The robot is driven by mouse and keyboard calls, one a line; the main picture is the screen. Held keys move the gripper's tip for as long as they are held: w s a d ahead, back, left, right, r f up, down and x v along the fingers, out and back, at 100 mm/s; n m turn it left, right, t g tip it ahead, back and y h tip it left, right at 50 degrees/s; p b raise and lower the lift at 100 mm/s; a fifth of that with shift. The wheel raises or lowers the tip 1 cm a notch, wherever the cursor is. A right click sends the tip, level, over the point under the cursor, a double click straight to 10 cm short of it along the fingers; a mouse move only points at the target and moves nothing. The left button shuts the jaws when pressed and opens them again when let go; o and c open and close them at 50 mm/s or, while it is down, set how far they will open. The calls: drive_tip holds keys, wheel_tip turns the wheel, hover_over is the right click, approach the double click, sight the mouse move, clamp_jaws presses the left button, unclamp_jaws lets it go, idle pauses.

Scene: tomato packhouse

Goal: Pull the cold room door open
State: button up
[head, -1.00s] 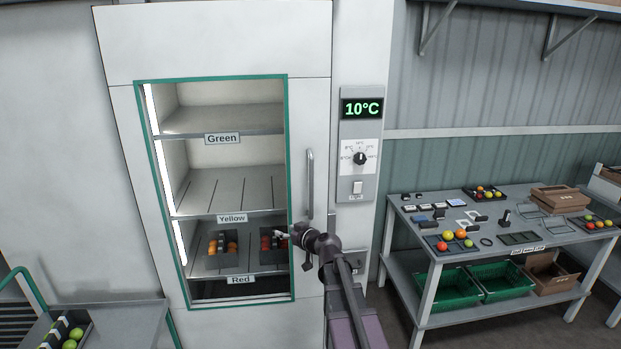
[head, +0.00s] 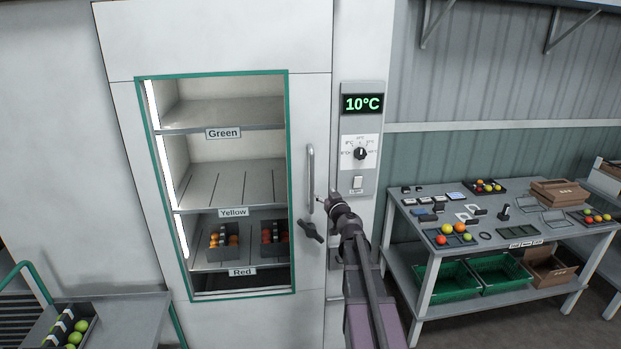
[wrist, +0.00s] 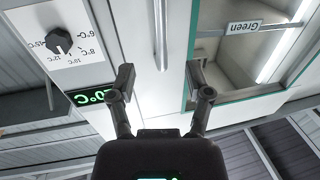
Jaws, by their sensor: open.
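The cold room door (head: 310,90) is white with a teal-framed window, and it looks shut. Its long vertical metal handle (head: 311,180) is on the right side of the window. My gripper (head: 322,201) is near the lower part of the handle, slightly to its right in the head view. In the wrist view my gripper (wrist: 161,78) is open and empty, with its two fingers spread apart. The handle (wrist: 160,35) shows beyond the fingertips, in line with the gap between them. The head view does not clearly show how far the fingers are from the handle.
A control panel (head: 358,185) with a 10°C display and dial is right of the door. A workbench (head: 400,205) with trays and crates stands farther right. A grey cart (head: 135,310) with a tomato tray is at the lower left, near the door's front.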

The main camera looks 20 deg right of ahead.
sight(312, 178)
drive_tip(key=w, duration=0.9)
drive_tip(key=w+d, duration=0.1)
drive_tip(key=w, duration=0.3)
drive_tip(key=shift+w, duration=0.35)
